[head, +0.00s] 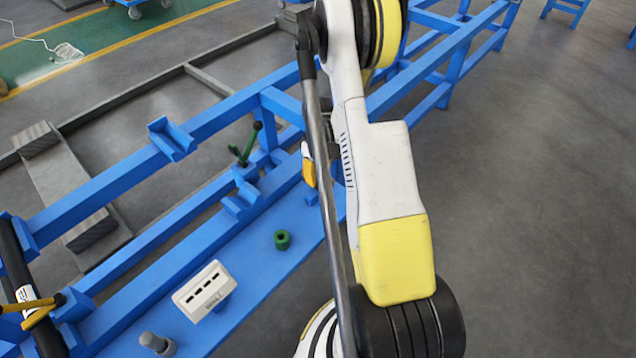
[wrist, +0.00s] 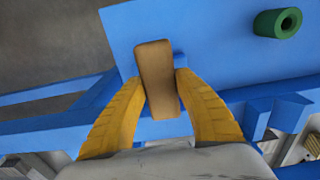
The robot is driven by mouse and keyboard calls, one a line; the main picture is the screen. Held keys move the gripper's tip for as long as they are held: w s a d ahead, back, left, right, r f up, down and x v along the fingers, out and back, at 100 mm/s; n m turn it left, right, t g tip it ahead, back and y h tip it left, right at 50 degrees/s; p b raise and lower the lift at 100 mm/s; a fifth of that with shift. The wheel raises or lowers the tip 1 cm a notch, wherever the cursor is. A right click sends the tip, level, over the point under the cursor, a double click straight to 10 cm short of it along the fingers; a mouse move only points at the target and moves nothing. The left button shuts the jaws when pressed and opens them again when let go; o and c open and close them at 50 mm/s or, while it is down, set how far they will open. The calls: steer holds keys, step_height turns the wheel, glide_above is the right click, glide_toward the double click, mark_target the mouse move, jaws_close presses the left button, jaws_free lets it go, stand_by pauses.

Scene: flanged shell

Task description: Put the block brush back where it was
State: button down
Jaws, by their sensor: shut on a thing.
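The block brush (wrist: 155,65) is a brown, rounded oblong block in the wrist view, seen from above. My gripper (wrist: 157,85) has its yellow fingers shut on the brush's two sides, and the brush points slightly left of straight up. Beneath it is the blue shelf (wrist: 215,35); I cannot tell whether the brush touches it. In the head view my arm hides most of the gripper, and only a yellow finger (head: 309,172) shows beside the arm, over the shelf (head: 255,290). I cannot make out the brush or its bristles there.
A green hollow cylinder (head: 282,240) stands on the shelf, also in the wrist view (wrist: 278,22). A white slotted box (head: 204,290) and a grey rounded piece (head: 157,344) are nearer. Blue rails (head: 120,185) and a green lever (head: 246,148) border the shelf. Shelf between cylinder and box is bare.

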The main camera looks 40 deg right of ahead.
steer(key=shift+f+b, duration=0.35)
steer(key=shift+f, duration=0.8)
steer(key=shift+f, duration=0.2)
steer(key=c, duration=1)
jaws_free()
steer(key=shift+o, duration=0.2)
